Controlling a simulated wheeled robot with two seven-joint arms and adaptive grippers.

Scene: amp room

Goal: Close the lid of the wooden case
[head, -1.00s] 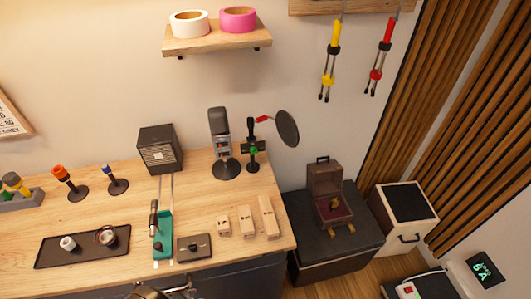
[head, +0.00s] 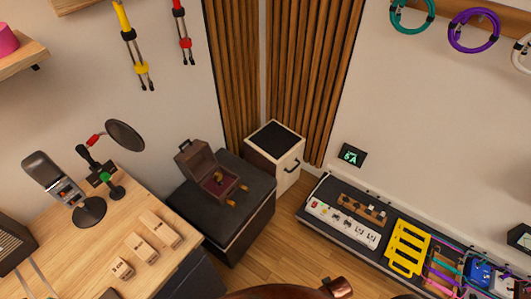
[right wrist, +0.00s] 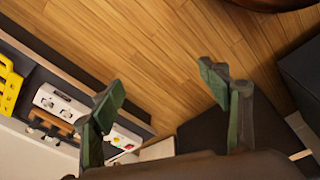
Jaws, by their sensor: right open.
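The wooden case (head: 218,184) stands on a dark box-like stand (head: 193,206) against the wall, right of the workbench. Its lid (head: 196,158) is up and leans back, so the case is open. A small brass-coloured thing shows inside, and brass clasps are on its front. My right gripper (right wrist: 160,84) is open and empty in the right wrist view, above the wooden floor and apart from the case. The case cannot be made out in that view. My left gripper is not in view.
A white-sided cabinet (head: 289,172) stands right of the stand. A low pedalboard (head: 318,223) with a yellow frame (head: 407,248) lies along the right wall. The workbench (head: 97,258) holds a microphone (head: 62,185) and wooden blocks. Open floor (head: 275,252) lies in front of the stand.

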